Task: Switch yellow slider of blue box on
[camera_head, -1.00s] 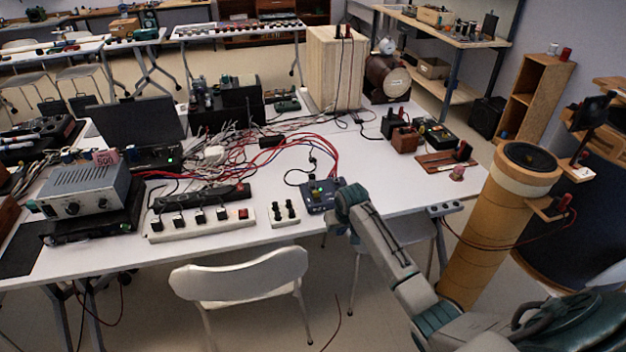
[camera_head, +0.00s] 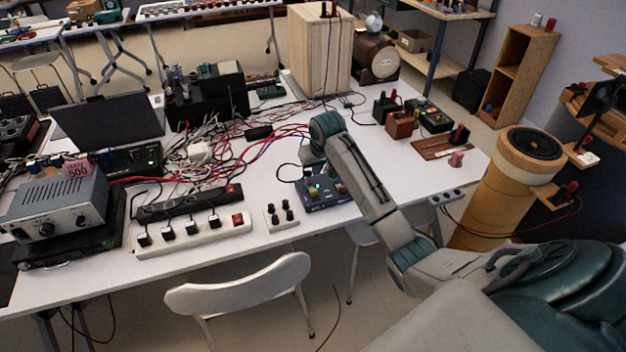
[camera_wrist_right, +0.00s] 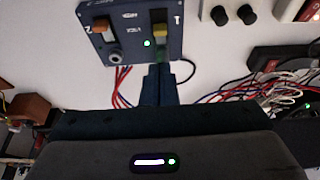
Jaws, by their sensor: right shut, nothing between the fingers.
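The blue box (camera_head: 324,196) lies on the white table near its front edge, partly behind my right arm. In the right wrist view the blue box (camera_wrist_right: 128,42) shows a yellow slider (camera_wrist_right: 160,30) in a dark slot, a lit green light and a round silver knob. The slider also shows small in the head view (camera_head: 312,192). My right gripper (camera_wrist_right: 158,72) is shut and empty, its tips close to the box edge by the slider's slot. I cannot tell whether they touch. In the head view my wrist hides the fingertips. My left gripper is not in view.
A white block with black knobs (camera_head: 281,214) and a white power strip (camera_head: 190,238) lie left of the box. Red and grey cables (camera_head: 240,150) tangle behind it. A white chair (camera_head: 240,286) stands in front.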

